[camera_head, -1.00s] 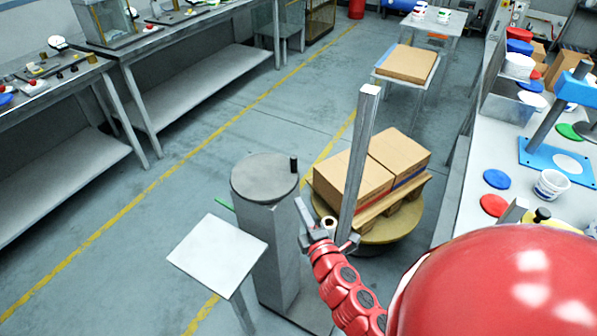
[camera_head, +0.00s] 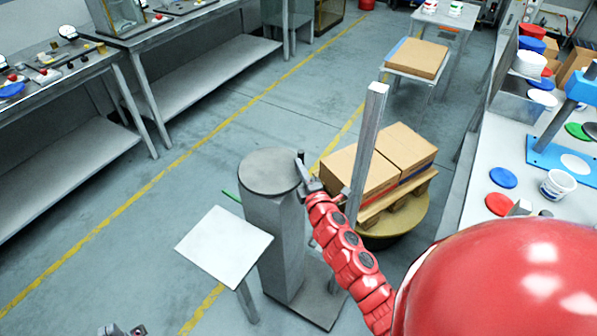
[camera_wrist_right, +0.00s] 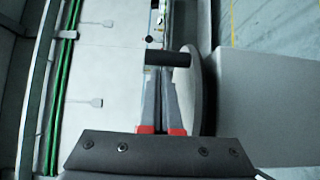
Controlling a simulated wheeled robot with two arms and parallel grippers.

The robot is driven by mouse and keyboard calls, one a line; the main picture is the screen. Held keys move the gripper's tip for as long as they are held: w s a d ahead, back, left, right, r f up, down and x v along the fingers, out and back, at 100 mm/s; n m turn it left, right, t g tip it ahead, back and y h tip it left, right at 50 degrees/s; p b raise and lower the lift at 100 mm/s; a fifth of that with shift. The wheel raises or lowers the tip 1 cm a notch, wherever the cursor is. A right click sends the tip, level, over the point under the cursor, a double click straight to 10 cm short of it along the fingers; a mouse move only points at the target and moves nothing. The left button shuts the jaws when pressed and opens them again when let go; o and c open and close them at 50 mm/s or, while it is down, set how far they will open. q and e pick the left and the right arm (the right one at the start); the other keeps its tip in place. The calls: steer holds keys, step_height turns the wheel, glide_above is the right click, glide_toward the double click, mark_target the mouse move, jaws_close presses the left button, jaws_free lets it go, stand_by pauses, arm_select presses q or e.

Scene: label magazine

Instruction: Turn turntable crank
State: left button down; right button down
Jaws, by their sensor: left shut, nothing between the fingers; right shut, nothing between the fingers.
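The crank is a grey disc (camera_head: 270,173) on top of a grey pedestal (camera_head: 277,240), with a black upright handle (camera_head: 300,157) at its right rim. My right gripper (camera_head: 306,178) is shut and empty beside the handle. In the right wrist view, the handle (camera_wrist_right: 168,59) lies just beyond the shut fingertips (camera_wrist_right: 161,75), with the disc's edge (camera_wrist_right: 188,90) beside them. I cannot tell whether they touch. The round yellowish turntable (camera_head: 405,232) carries a pallet with cardboard boxes (camera_head: 403,148). My left gripper (camera_head: 122,329), shut, shows only partly at the bottom left edge.
A grey post (camera_head: 367,150) stands between the crank and the boxes. A white panel (camera_head: 224,246) is left of the pedestal. A white worktable (camera_head: 470,195) with buckets and lids is at the right. The floor to the left is open up to the benches.

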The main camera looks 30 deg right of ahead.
steer(key=shift+w+d+f+b, duration=0.1)
steer(key=shift+w+d+b, duration=0.2)
steer(key=shift+d+b, duration=0.05)
stand_by(0.6)
